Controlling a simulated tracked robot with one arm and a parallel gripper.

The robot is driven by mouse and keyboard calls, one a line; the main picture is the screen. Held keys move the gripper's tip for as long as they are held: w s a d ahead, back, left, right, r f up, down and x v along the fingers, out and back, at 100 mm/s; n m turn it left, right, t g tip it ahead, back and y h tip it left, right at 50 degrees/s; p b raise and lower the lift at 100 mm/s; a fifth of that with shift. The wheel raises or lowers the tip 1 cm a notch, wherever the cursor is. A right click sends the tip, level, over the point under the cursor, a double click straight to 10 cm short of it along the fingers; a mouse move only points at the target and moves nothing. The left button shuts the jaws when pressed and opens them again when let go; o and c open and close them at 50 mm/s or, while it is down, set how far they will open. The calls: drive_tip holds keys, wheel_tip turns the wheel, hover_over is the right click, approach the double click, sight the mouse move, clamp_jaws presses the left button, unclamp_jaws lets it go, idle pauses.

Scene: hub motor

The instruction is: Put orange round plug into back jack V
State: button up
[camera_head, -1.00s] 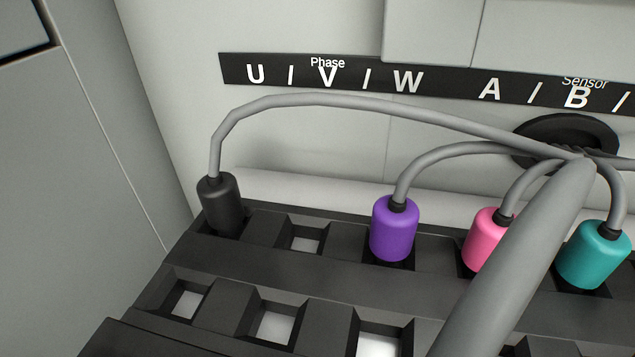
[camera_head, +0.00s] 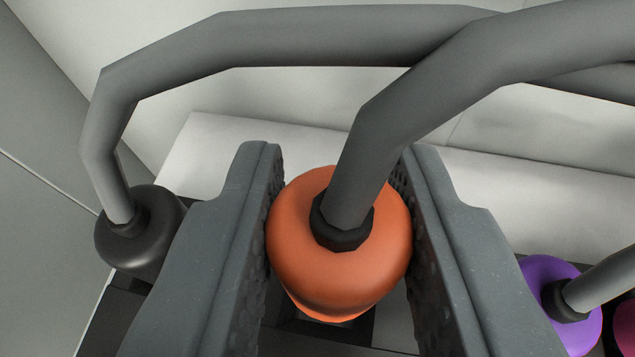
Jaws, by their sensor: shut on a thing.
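The orange round plug (camera_head: 325,265) is between the two fingers of my gripper (camera_head: 338,225), which is shut on it. A grey cable rises from its top toward the upper right. Under the plug, part of a square jack opening (camera_head: 365,325) shows in the back row, between the black plug and the purple plug. The plug's lower end is at this opening; I cannot tell how deep it sits. The V label is out of view now; in the earlier frame it stands above this part of the row.
A black plug (camera_head: 150,240) sits in the jack to the left, close to my left finger. A purple plug (camera_head: 550,275) sits to the right, with a pink one (camera_head: 625,325) at the edge. Grey cables (camera_head: 320,38) cross above. A pale wall rises behind.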

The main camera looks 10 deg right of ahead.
sight(334, 321)
wheel_tip(334, 321, down, 3)
drive_tip(key=shift+f+b, duration=0.1)
drive_tip(key=shift+b, duration=0.75)
drive_tip(key=o, duration=1)
drive_tip(key=shift+s+r, duration=0.15)
drive_tip(key=shift+r, duration=0.05)
drive_tip(key=p+v, duration=0.2)
drive_tip(key=v, duration=0.9)
drive_tip(key=shift+s+a, duration=0.1)
drive_tip(key=shift+s, duration=0.2)
drive_tip(key=shift+r, duration=0.1)
